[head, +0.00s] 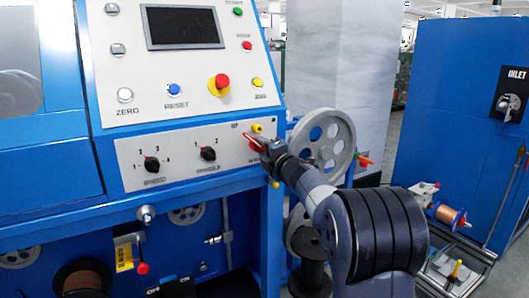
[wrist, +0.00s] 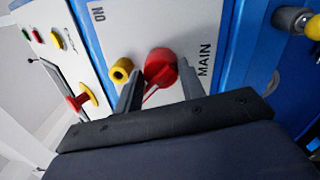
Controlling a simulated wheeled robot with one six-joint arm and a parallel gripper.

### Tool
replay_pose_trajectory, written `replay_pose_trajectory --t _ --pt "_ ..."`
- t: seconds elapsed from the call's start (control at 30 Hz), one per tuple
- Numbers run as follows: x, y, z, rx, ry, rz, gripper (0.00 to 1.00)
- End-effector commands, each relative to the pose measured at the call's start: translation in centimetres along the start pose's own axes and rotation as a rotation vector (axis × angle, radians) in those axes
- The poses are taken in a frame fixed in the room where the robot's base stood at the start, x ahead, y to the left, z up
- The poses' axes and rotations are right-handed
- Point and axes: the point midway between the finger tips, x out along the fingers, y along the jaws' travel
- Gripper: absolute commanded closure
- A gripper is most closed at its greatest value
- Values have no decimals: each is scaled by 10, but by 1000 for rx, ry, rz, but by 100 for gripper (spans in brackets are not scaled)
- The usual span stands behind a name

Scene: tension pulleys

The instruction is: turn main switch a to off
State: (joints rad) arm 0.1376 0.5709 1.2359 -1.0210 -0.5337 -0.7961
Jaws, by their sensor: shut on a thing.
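The main switch (head: 256,143) is a red rotary handle at the right end of the lower grey panel on the blue machine. In the wrist view its round red knob (wrist: 160,64) sits beside the word MAIN, with its grip between my fingers. My gripper (head: 263,147) reaches the panel from the right and is shut on the red handle; it also shows in the wrist view (wrist: 158,92). A short label stands at the top of the wrist view panel. The gripper partly hides the switch in the head view, so its exact angle is unclear.
A yellow knob (wrist: 121,70) is close beside my finger. Two black selector knobs, one of them the right-hand knob (head: 208,154), are left on the panel. A red emergency button (head: 219,83) is above. A grey pulley wheel (head: 323,142) stands close behind my arm.

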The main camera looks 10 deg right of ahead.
Motion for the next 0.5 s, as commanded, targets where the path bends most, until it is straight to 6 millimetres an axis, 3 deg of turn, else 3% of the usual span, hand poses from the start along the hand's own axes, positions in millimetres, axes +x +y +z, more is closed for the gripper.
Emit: replay_pose_trajectory --t 0.37,0.4,0.5 --pt "1 -2 -6 -12 14 -2 100" --pt "1 -2 -6 -12 14 -2 61" --pt "1 -2 -7 -11 15 -2 53"
